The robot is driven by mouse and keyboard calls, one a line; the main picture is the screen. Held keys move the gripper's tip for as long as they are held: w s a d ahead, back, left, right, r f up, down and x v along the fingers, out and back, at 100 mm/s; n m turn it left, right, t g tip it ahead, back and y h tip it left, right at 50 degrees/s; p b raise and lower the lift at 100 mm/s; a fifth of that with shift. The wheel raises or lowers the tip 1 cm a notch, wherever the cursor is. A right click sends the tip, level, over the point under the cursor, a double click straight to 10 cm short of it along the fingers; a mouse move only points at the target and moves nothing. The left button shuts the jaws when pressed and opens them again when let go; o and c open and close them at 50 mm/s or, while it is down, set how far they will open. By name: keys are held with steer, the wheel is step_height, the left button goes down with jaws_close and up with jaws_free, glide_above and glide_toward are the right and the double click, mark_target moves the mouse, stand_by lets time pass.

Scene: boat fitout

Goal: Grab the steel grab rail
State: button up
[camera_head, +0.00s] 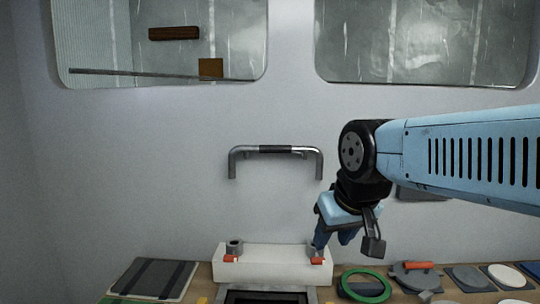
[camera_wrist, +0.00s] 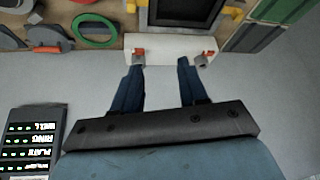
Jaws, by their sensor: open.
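The steel grab rail (camera_head: 275,150) is a shiny bent bar with a dark sleeve along its middle. It is against the pale wall below and between the windows, with both ends turned down. I do not make it out in the wrist view. My gripper (camera_head: 321,246) is open and empty, low and to the right of the rail, with its fingers pointing down. In the wrist view its two blue fingers (camera_wrist: 160,64) are spread apart, with the white block beyond their tips. The gripper is not touching the rail.
A white block (camera_head: 272,266) with two grey round posts and orange parts stands on the bench below the rail. A green ring (camera_head: 364,286), a dark panel (camera_head: 154,279) and several round plates lie beside it. A dark lettered panel (camera_wrist: 30,140) shows in the wrist view.

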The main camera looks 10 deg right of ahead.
steer(key=shift+a, duration=0.25)
steer(key=shift+o, duration=1.2)
steer(key=shift+w+d+f+n+g+h, duration=0.1)
steer(key=shift+w+d+n+g+h, duration=0.15)
steer(key=shift+w+n+h, duration=0.2)
steer(key=n+t+h, duration=0.6)
steer(key=n+h, duration=0.1)
steer(key=h, duration=0.6)
glide_toward(273, 150)
steer(key=x, duration=1.1)
steer(key=shift+w+d, duration=0.15)
steer(key=shift+w, duration=0.05)
